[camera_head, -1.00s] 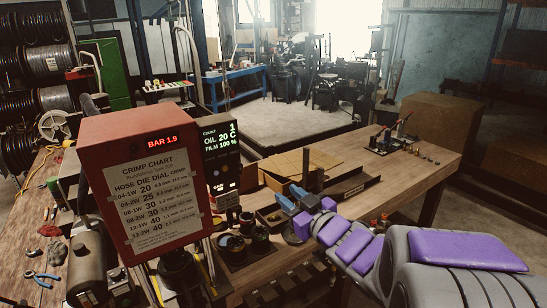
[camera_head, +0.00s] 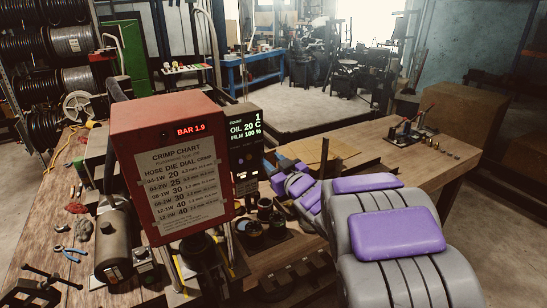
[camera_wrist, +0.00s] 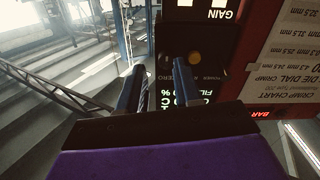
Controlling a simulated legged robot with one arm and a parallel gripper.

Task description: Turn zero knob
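The dark control box (camera_head: 245,150) with a lit readout stands right of the red crimper housing in the head view. In the wrist view the box's panel (camera_wrist: 190,35) appears upside down. A small round brass-coloured part (camera_wrist: 194,58) shows there, near lettering that seems to read ZERO; I cannot tell for sure that it is the zero knob. My gripper (camera_wrist: 160,67) is open, its two blue-grey fingers apart in front of the panel, the right one close below the brass part. Contact cannot be told. In the head view my gripper (camera_head: 272,169) is beside the box's right side.
The red housing (camera_head: 165,120) with a crimp chart and a BAR 1.9 display stands close left of the box. A cardboard sheet (camera_head: 310,152) lies behind my gripper. Pliers (camera_head: 70,253) lie at left.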

